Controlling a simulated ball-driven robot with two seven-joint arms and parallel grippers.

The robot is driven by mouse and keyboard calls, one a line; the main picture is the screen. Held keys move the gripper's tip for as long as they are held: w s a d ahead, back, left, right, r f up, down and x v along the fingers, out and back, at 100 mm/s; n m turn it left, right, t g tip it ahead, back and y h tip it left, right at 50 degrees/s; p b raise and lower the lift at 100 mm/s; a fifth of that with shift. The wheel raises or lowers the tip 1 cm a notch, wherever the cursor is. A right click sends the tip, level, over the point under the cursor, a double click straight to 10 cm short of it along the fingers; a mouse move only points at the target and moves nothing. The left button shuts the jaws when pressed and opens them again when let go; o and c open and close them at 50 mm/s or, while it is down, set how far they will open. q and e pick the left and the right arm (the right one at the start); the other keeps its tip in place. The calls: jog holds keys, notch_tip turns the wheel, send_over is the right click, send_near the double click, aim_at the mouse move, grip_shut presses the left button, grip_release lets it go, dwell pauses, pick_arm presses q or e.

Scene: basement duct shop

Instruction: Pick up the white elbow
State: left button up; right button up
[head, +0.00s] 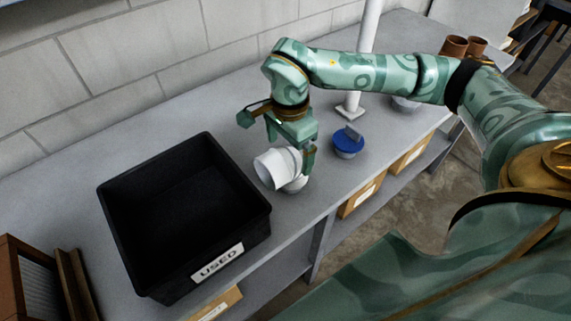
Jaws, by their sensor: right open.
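The white elbow (276,167) lies on the grey bench, just right of the black bin, with its wide open end facing left. My right gripper (291,152) is over the elbow, pointing down, with its fingers open. One finger shows at the right side of the elbow; the other is mostly hidden, so I cannot tell whether the fingers touch it. My left gripper is not in view.
A black bin (118,227) labelled USED stands empty close left of the elbow. A blue-topped grey piece (348,142) sits to the right. A white post (368,50) stands behind it. Cardboard boxes (362,195) are under the bench (60,185) edge.

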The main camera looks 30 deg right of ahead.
jog(key=f, duration=0.5)
jog(key=shift+a+b, duration=0.35)
jog(key=shift+b, duration=0.05)
jog(key=shift+c, duration=0.3)
jog(key=c, duration=1)
jog(key=shift+w, duration=0.1)
jog(key=shift+c, duration=0.6)
jog(key=shift+r, duration=0.1)
